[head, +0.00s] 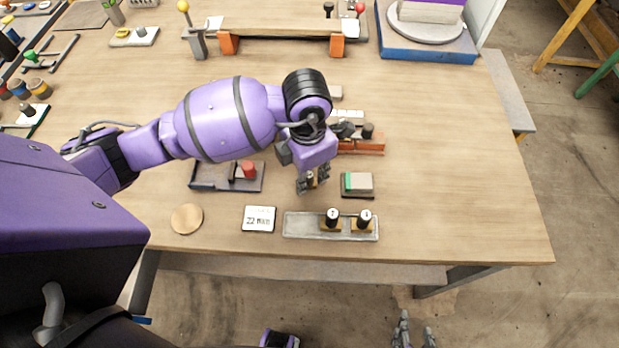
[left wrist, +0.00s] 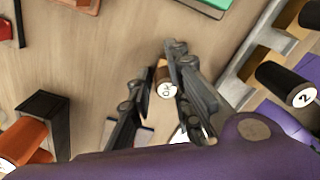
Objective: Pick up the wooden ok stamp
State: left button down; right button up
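The wooden ok stamp (left wrist: 166,90) shows in the left wrist view with its round white "OK" end facing the camera. It lies between the two fingers of my left gripper (left wrist: 157,88), close to the right-hand finger, with a gap at the left-hand finger. In the head view my left gripper (head: 313,180) is low over the table, and the stamp (head: 311,179) is small and partly hidden between its fingers. My right gripper (head: 415,333) is at the bottom edge of the head view, away from the table, its fingers apart and empty.
A grey tray (head: 300,226) with two black-handled numbered stamps stands in front. A date card (head: 259,219), a round disc (head: 187,218), a green-and-grey pad (head: 358,184) and a dark tray with a red part (head: 215,176) lie around the gripper. The table's right side is clear.

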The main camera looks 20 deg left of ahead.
pick_arm(q)
jog(key=shift+r, duration=0.55)
notch_tip(320, 180, up, 2)
jog(key=shift+r, duration=0.25)
jog(key=s+d+r, duration=0.2)
jog(key=s+r, duration=0.2)
jog(key=s, duration=0.2)
jog(key=s+d+r+p, duration=0.1)
jog(key=s+d+r, duration=0.1)
jog(key=s+r, duration=0.3)
jog(key=shift+s+d+r, duration=0.2)
jog(key=shift+s+d, duration=0.15)
jog(key=shift+s, duration=0.75)
pick_arm(e)
jog(key=shift+r, duration=0.5)
